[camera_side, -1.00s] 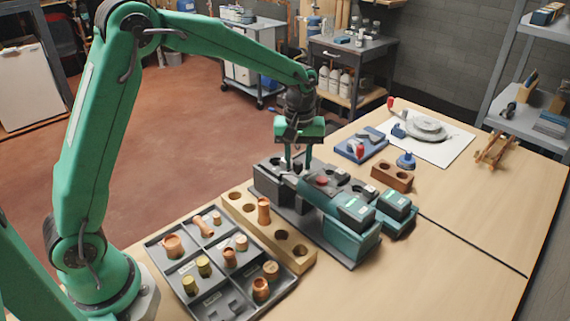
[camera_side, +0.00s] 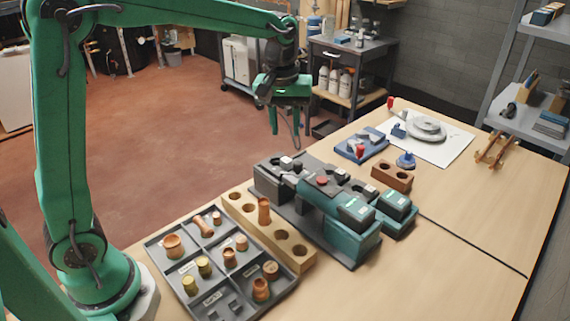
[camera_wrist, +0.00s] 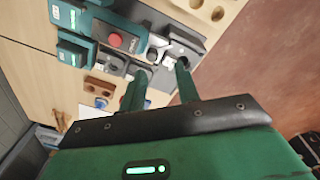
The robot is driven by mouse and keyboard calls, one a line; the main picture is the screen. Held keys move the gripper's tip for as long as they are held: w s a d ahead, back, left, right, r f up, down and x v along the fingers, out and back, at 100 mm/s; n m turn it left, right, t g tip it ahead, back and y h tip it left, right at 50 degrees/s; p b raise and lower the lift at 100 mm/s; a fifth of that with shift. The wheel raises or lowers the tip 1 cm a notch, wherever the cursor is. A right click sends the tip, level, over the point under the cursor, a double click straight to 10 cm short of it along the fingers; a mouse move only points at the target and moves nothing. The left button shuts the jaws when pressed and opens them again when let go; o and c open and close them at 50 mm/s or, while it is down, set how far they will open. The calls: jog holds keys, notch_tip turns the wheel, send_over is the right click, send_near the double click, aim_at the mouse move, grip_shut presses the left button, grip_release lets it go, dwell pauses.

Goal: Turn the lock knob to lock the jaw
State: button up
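The machine (camera_side: 340,228) is a teal and dark grey fixture on a grey base plate on the table. Its grey jaw end (camera_side: 268,182) is at the left, with a small light-topped knob (camera_side: 286,163) and a dark knob beside it. Which one is the lock knob I cannot tell for sure. A red button (camera_side: 322,181) sits on top; it also shows in the wrist view (camera_wrist: 115,40). My gripper (camera_side: 285,136) is raised behind and above the jaw end, touching nothing. Its two green fingers (camera_wrist: 160,78) are apart with nothing between them.
A grey compartment tray (camera_side: 215,262) with copper and brass fittings and a wooden block with holes (camera_side: 240,202) stand in front. A brown block (camera_side: 392,176), a blue holder (camera_side: 361,144) and a white sheet (camera_side: 455,145) lie behind.

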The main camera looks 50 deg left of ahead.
jog(key=s+a+m+t, duration=0.1)
jog(key=s+m+t, duration=0.1)
jog(key=s, duration=0.9)
jog(key=s+a+r+m+t, duration=0.1)
jog(key=s+m, duration=0.4)
jog(key=s, duration=0.6)
jog(key=shift+a+r+m+t, duration=0.15)
jog(key=shift+a+m+t, duration=0.2)
jog(key=shift+t, duration=0.55)
